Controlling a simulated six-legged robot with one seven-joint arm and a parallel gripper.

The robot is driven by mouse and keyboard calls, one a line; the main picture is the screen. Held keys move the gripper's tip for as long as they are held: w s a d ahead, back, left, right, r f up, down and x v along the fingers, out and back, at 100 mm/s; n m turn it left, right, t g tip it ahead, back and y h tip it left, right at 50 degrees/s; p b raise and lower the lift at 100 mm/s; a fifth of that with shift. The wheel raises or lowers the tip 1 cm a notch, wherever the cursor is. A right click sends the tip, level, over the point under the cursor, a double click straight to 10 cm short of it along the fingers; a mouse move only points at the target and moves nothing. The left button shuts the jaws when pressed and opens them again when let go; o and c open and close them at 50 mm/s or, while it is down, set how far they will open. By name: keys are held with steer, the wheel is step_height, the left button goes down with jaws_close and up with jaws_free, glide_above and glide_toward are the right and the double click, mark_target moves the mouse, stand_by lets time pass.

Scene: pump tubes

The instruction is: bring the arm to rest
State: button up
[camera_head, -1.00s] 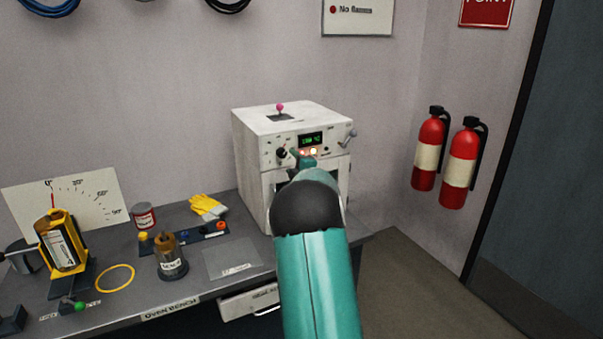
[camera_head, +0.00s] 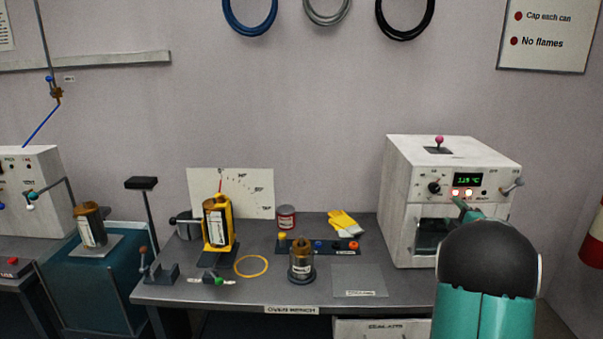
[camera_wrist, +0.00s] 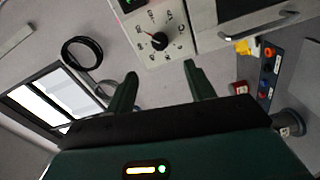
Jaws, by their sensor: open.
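My gripper shows in the wrist view (camera_wrist: 160,88) with its two green fingers apart and nothing between them. Beyond the fingers is the front of the white oven, with its black knob (camera_wrist: 159,41). In the head view my teal arm reaches up at the right, in front of the white oven (camera_head: 405,200). The gripper end (camera_head: 462,208) is small there, near the oven's front panel, and partly hidden by my arm. I cannot tell whether it touches the panel. The oven display (camera_head: 468,180) is lit green, with lit buttons below it.
The oven bench (camera_head: 200,292) holds a yellow tilting holder (camera_head: 218,225) with a can, a brown-topped can (camera_head: 301,262), a yellow ring (camera_head: 251,266), yellow gloves (camera_head: 345,223) and a red tin (camera_head: 286,218). A teal stand (camera_head: 110,290) and another machine (camera_head: 30,190) are at the left.

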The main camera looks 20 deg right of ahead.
steer(key=s+a+r+m+g, duration=0.3)
steer(key=s+a+m, duration=0.15)
steer(key=a, duration=0.65)
steer(key=s+a+r+m+g, duration=0.35)
steer(key=a+m, duration=0.25)
steer(key=a, duration=0.6)
steer(key=s+a+f+m+g+y, duration=0.1)
steer(key=s+a+f+g+y, duration=0.1)
steer(key=s+a, duration=0.9)
steer(key=s+a+f+m+g+y, duration=0.1)
steer(key=s+a+f+g+y, duration=0.2)
steer(key=s+a, duration=0.9)
step_height(320, 180, down, 2)
steer(key=shift+a+f, duration=0.1)
steer(key=shift+a, duration=0.1)
